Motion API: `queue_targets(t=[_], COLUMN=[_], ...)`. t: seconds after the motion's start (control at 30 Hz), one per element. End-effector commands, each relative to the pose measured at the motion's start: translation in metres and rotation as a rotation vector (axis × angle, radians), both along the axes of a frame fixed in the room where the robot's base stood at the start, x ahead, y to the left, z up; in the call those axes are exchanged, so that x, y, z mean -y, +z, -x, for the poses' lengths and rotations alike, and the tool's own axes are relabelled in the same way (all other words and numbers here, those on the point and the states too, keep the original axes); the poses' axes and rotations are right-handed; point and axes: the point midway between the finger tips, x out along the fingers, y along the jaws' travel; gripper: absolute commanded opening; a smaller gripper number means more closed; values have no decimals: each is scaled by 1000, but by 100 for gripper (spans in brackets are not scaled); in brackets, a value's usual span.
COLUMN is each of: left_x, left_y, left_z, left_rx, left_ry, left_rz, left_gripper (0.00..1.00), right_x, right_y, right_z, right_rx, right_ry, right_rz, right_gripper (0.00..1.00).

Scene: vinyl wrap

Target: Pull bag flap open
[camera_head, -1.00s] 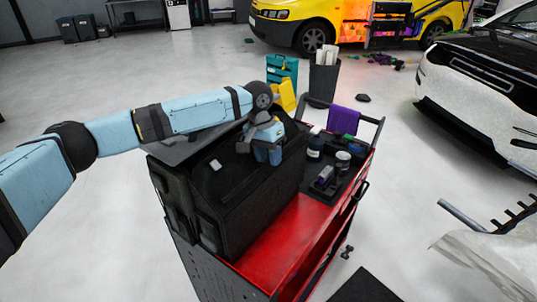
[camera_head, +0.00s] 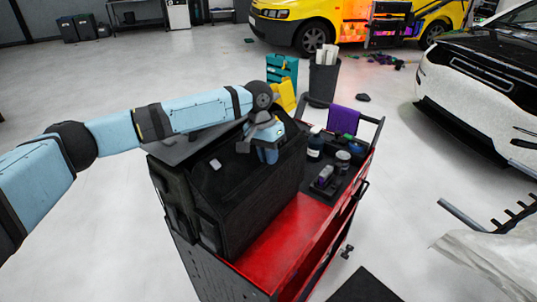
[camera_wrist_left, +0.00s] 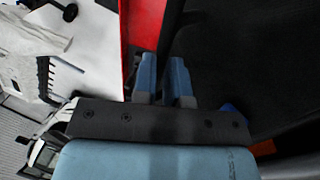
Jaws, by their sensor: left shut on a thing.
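The black bag (camera_head: 255,205) stands upright on the left side of the red cart. Its dark top flap (camera_head: 222,178) bears a small white tag (camera_head: 215,164). My left gripper (camera_head: 268,156) is at the bag's top edge on the right. In the left wrist view, my left gripper (camera_wrist_left: 164,78) is shut on a dark strip of the bag flap (camera_wrist_left: 172,30), which runs up from between its fingers. Black bag material fills the right of that view. The exact grip point is partly hidden by the fingers. My right gripper is not in view.
The red cart (camera_head: 275,250) has a clear red surface right of the bag. A dark tray with bottles (camera_head: 315,147) and a purple cloth (camera_head: 343,121) are at its far side. A grey bin (camera_head: 322,82) stands behind. Open floor lies left.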

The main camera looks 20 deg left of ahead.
Motion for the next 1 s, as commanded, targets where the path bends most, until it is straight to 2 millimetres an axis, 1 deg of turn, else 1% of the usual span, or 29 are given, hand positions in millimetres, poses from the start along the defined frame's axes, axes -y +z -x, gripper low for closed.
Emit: queue_targets(t=[0.8, 1.0], left_x=[0, 5], left_y=[1, 3], left_z=[-1, 1], left_rx=[2, 7], left_ry=[0, 0], left_rz=[1, -17], left_gripper=[0, 0], right_x=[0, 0], right_y=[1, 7], right_z=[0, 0], right_rx=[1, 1], right_ry=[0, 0], right_rz=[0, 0], right_gripper=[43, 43])
